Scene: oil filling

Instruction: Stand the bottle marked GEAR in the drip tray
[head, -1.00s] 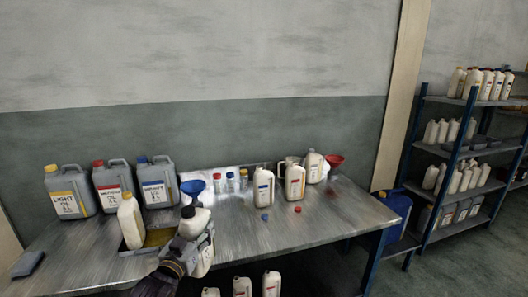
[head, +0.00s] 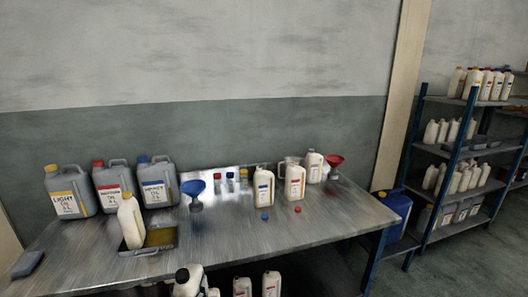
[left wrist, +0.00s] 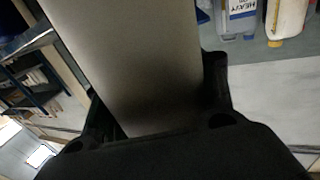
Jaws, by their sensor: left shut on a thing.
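The drip tray (head: 162,239) lies on the left part of the bench, with a yellowish floor. A cream bottle (head: 132,222) with a pale yellow cap stands upright in its left side. A white bottle (head: 188,283) with a dark cap shows low in front of the bench, cut off by the picture's bottom edge. In the left wrist view my left gripper (left wrist: 160,105) is shut on a smooth pale-grey bottle side (left wrist: 130,60), seemingly this one. I cannot read a GEAR mark on any bottle. My right gripper is not in view.
Grey jugs (head: 110,190) stand behind the tray. A blue funnel (head: 194,190), small bottles, white bottles (head: 263,187) and a red funnel (head: 334,162) stand to the right. Loose caps (head: 265,217) lie on the bench. More bottles (head: 271,284) stand below its front edge.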

